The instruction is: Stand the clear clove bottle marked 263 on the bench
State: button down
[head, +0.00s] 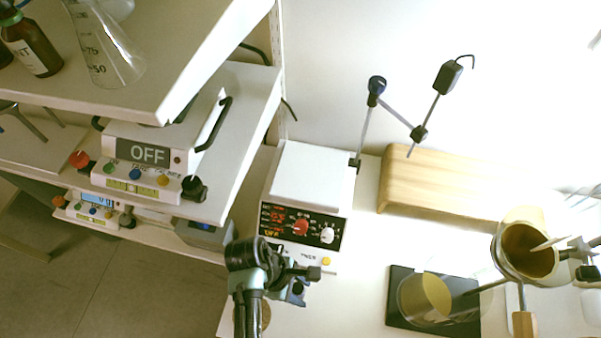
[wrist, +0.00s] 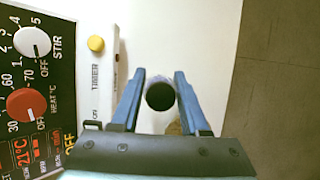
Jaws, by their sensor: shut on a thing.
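In the wrist view my gripper (wrist: 160,92) has its two blue fingers on either side of a round dark top (wrist: 160,97), seen end-on. I take this to be the cap of the held bottle; its body, label and number are hidden. In the head view my gripper (head: 302,283) is low in the middle, in front of the hotplate stirrer. The held bottle cannot be made out clearly there. The white bench (head: 355,290) lies below and to the right. I cannot tell whether the bottle touches it.
The hotplate stirrer (head: 303,185) stands close by my gripper; its knobs show at left in the wrist view (wrist: 35,41). A tan round piece (head: 265,315) is partly behind my arm. A black plate (head: 400,317) with a glass vessel (head: 425,298) stands right. The bench edge drops to floor (wrist: 285,90).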

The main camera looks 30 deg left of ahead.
aim_at(301, 294)
jog(key=shift+f, duration=1.5)
jog(key=shift+f, duration=0.15)
jog(key=shift+c, duration=2)
grip_release()
jog(key=v, duration=1.2)
jog(key=shift+p, duration=0.4)
